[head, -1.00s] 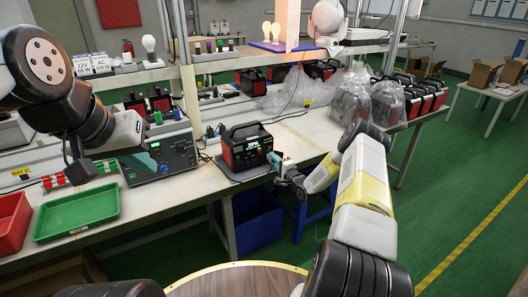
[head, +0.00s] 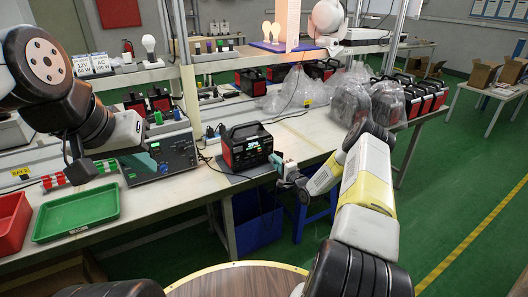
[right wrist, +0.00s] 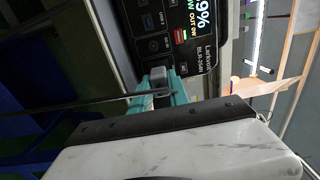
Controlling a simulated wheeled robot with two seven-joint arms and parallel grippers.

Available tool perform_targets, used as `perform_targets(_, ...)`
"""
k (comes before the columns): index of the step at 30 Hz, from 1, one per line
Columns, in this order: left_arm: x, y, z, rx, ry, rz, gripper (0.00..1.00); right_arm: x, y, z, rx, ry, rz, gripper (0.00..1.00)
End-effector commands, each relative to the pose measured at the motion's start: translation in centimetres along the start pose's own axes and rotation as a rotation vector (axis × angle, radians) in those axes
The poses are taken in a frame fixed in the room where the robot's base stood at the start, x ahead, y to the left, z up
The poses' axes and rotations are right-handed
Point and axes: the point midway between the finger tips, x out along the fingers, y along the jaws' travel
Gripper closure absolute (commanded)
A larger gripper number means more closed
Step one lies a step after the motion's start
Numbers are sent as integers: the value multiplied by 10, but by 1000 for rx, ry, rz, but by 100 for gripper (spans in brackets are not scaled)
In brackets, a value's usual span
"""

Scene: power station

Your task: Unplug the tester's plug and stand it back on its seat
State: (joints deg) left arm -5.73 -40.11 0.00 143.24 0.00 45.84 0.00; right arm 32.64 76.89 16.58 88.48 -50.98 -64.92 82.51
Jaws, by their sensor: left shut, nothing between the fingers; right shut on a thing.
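The power station (head: 247,147), a black box with red corners and a handle, stands on the bench. Its lit display also shows in the right wrist view (right wrist: 195,30). My right gripper (head: 280,165) is at its front right. In the right wrist view, its teal fingers are shut on a grey plug (right wrist: 158,77), close against the front panel; I cannot tell whether it is still in a socket. The tester (head: 165,160), a dark box with knobs, stands left of the station. I cannot make out the plug's seat.
A green tray (head: 76,231) and a red bin (head: 10,220) are at the bench's left. A shelf (head: 160,72) runs above the bench. Bagged units (head: 350,103) stand to the right. A dark cable (head: 205,158) lies between tester and station. Bare bench lies right of the station.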

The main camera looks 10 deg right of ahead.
Motion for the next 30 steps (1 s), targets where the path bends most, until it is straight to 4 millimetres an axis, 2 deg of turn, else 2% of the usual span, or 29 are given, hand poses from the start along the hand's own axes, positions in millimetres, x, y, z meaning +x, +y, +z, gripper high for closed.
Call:
perform_targets(18, 0, 0, 0, 0, 0, 0, 100, -24, 0, 0, 0, -1, 0, 100)
perform_targets(30, 0, 0, 0, 0, 0, 0, 100, -26, -1, 1, 0, 0, 0, 100)
